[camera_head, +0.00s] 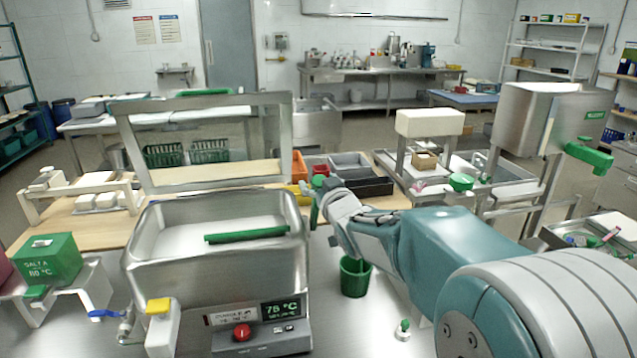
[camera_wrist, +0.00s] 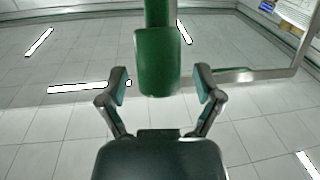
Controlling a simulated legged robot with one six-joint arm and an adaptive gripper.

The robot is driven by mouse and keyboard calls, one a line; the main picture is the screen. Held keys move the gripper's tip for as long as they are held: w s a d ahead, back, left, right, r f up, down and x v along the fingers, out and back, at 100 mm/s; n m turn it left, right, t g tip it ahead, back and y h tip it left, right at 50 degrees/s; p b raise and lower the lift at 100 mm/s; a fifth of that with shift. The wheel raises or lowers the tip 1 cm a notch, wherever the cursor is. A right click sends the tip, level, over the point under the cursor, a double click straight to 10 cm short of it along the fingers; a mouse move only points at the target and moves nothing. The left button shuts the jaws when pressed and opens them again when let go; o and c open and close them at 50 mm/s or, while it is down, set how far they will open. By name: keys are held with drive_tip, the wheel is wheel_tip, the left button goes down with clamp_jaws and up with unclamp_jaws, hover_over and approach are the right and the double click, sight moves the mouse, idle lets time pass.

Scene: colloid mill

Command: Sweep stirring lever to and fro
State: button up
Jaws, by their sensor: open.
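A green handle with a thick rounded grip (camera_wrist: 157,62), seemingly the stirring lever, shows in the wrist view with a narrower stem running up out of the picture. My gripper (camera_wrist: 160,80) is open, one finger on either side of the grip, with visible gaps on both sides. In the head view, a small upright green piece (camera_head: 314,204) shows beside the end of my arm, right of the steel vat (camera_head: 215,270); it is probably the same handle. A green bar (camera_head: 247,235) lies inside the vat. My fingers are hard to make out in the head view.
A green cup (camera_head: 355,277) stands below my arm. The vat's front has a display (camera_head: 280,311), a red knob (camera_head: 242,332) and a yellow-topped white block (camera_head: 160,307). Orange and grey bins (camera_head: 350,162) stand behind. A steel frame (camera_head: 130,160) rises behind the vat.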

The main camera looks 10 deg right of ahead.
clamp_jaws()
